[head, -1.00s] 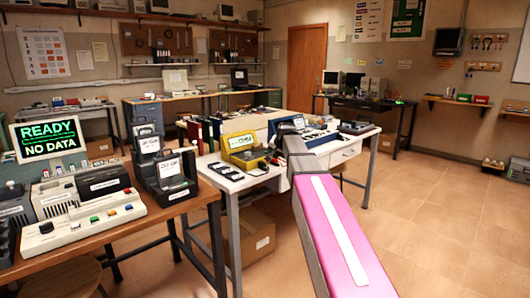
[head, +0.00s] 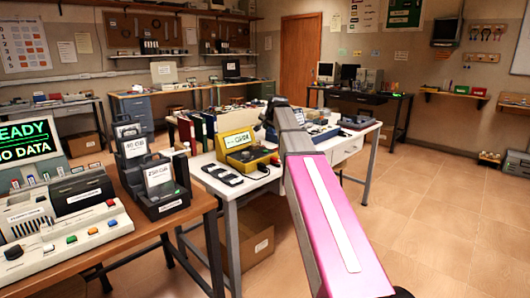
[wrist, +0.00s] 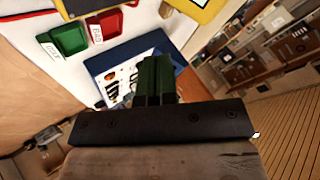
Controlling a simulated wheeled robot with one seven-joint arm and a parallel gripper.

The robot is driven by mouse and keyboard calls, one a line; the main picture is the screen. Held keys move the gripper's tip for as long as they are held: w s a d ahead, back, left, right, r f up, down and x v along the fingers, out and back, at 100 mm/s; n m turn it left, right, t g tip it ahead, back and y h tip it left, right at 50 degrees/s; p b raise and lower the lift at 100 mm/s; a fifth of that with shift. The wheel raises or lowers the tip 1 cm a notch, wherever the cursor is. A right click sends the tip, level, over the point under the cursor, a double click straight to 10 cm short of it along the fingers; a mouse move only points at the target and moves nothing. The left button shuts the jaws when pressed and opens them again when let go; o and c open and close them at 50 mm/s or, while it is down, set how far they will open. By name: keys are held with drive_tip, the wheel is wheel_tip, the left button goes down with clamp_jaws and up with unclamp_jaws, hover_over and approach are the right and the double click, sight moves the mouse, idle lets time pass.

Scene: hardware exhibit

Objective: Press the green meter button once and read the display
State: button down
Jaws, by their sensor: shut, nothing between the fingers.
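The yellow meter (head: 240,148) stands on the white table, left of my arm in the head view. Its small lit display (head: 238,140) shows greenish marks too small to read surely. I cannot make out a green button on it. A yellow edge (wrist: 190,7) at the top of the wrist view may be part of the meter. My gripper (wrist: 157,60) shows in the wrist view with its dark green fingers together and nothing between them. It is over or near a blue-edged tray (wrist: 180,62), apart from the yellow edge. In the head view my fingertips cannot be made out.
Green (wrist: 70,37) and red (wrist: 112,22) bins sit beside the tray. A beige console (head: 65,240) with coloured buttons and a screen (head: 28,140) with green text stand on the brown table. The white table (head: 225,185) carries black devices (head: 222,174). Floor at right is clear.

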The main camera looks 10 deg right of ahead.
sight(265, 151)
drive_tip(key=shift+f, duration=0.1)
drive_tip(key=shift+f, duration=4.3)
drive_tip(key=shift+f, duration=0.2)
drive_tip(key=shift+f, duration=0.2)
drive_tip(key=shift+f, duration=0.45)
drive_tip(key=shift+r, duration=0.9)
